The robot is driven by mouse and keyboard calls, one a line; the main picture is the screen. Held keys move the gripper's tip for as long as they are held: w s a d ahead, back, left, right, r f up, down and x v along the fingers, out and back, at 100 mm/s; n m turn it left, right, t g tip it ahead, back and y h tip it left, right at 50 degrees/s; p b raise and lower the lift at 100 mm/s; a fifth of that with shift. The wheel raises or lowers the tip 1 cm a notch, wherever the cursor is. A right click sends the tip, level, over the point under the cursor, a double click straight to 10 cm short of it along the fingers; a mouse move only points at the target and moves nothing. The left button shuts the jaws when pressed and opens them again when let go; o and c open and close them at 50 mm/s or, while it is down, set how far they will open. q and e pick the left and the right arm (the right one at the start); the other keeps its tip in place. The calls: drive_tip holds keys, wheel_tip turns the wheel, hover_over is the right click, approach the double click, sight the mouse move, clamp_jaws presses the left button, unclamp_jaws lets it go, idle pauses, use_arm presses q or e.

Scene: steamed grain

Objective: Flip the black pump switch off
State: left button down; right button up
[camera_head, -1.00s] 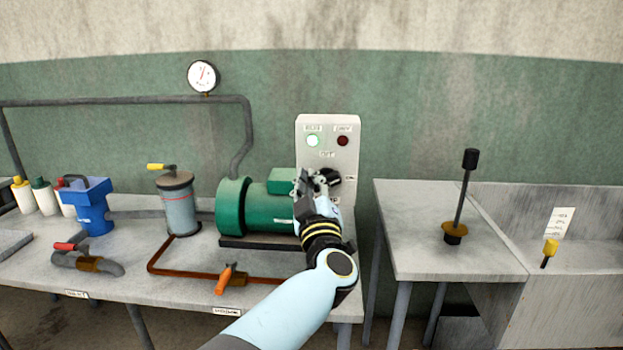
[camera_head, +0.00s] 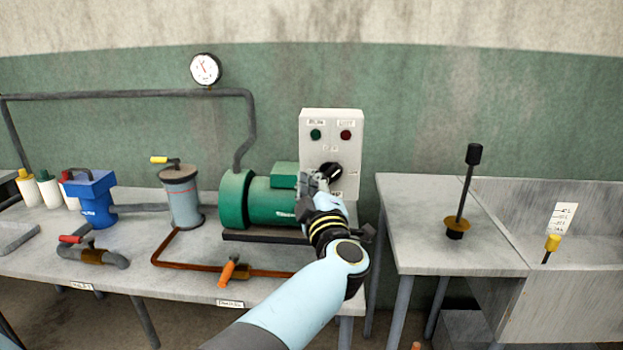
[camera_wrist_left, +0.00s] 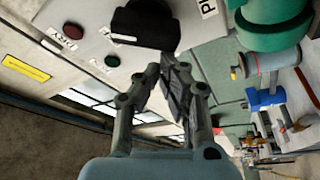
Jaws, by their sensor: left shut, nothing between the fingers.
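The black pump switch (camera_head: 331,171) is a dark knob on the light control box (camera_head: 332,125) behind the bench. In the left wrist view the switch (camera_wrist_left: 146,24) is large at the top, just beyond my fingers. My left gripper (camera_head: 312,182) is shut and empty, just left of and below the knob; I cannot tell whether it touches it. Its fingers (camera_wrist_left: 172,72) also show in the left wrist view. The green lamp (camera_head: 315,134) and the red lamp (camera_head: 345,135) on the box both look dark. My right gripper is not in view.
The green pump motor (camera_head: 262,200) stands close left of my gripper. A grey tank (camera_head: 181,203), a blue unit (camera_head: 94,200) and an orange-handled valve (camera_head: 227,273) are further left on the bench. A second table (camera_head: 415,240) stands right, beyond a gap.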

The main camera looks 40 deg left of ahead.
use_arm(q)
drive_tip(key=shift+f+n+g+h+p, duration=0.1)
drive_tip(key=shift+f+n+g, duration=0.2)
drive_tip(key=shift+n, duration=0.65)
drive_tip(key=shift+f+n+g+h+p, duration=0.1)
drive_tip(key=shift+f+n+g, duration=0.2)
drive_tip(key=shift+n, duration=0.7)
drive_tip(key=shift+f+n+g+h+p, duration=0.1)
drive_tip(key=shift+f+n+g, duration=0.15)
drive_tip(key=shift+n, duration=0.7)
drive_tip(key=shift+w+d+f, duration=0.1)
idle(0.8)
wheel_tip(320, 180, up, 10)
drive_tip(key=shift+r, duration=0.1)
idle(0.3)
idle(0.4)
